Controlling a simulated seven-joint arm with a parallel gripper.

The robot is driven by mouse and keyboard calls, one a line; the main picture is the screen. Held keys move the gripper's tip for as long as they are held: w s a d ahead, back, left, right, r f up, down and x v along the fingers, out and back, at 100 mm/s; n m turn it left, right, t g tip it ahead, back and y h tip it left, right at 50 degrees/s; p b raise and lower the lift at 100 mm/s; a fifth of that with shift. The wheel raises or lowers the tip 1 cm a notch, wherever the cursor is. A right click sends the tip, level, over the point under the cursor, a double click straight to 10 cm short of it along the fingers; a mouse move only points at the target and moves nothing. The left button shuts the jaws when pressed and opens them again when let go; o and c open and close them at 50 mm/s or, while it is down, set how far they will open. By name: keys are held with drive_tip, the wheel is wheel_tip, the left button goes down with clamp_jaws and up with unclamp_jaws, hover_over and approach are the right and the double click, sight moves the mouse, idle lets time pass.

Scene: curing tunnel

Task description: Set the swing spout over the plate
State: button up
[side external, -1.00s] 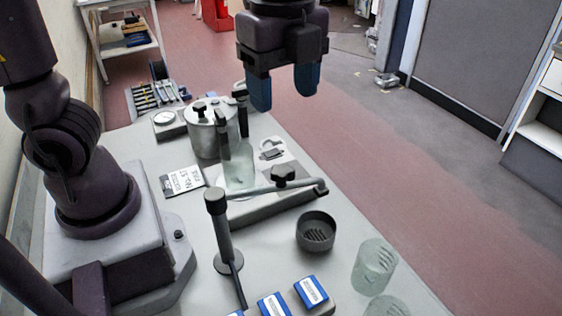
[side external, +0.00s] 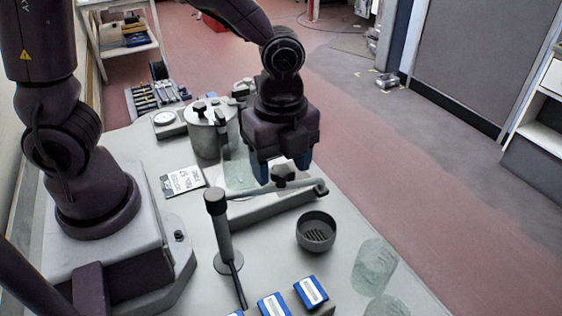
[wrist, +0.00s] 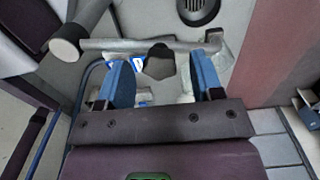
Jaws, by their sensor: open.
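The swing spout is a grey arm (side external: 250,190) on an upright dark post (side external: 221,230), reaching right to a downturned tip (side external: 320,187). My gripper (side external: 281,167) is open above the spout, fingers pointing down. In the wrist view the knob (wrist: 158,62) shows between the two blue fingers of my gripper (wrist: 162,75), with gaps on both sides.
A round dark cup with a slotted bottom (side external: 316,232) stands right of the slab. Blue-and-white boxes (side external: 311,291) and clear glass jars (side external: 375,262) are at the front. A metal pot (side external: 204,133), gauge (side external: 168,122) and printed card (side external: 183,181) stand behind.

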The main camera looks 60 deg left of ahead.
drive_tip(key=shift+f, duration=0.15)
drive_tip(key=shift+c, duration=0.3)
clamp_jaws()
drive_tip(key=shift+a, duration=0.1)
drive_tip(key=s+a+n, duration=0.4)
drive_tip(key=a+n, duration=0.7)
drive_tip(key=n, duration=0.3)
drive_tip(key=shift+s, duration=0.4)
drive_tip(key=shift+s+a+n, duration=0.1)
drive_tip(key=shift+a+n, duration=0.05)
drive_tip(key=shift+n, duration=0.15)
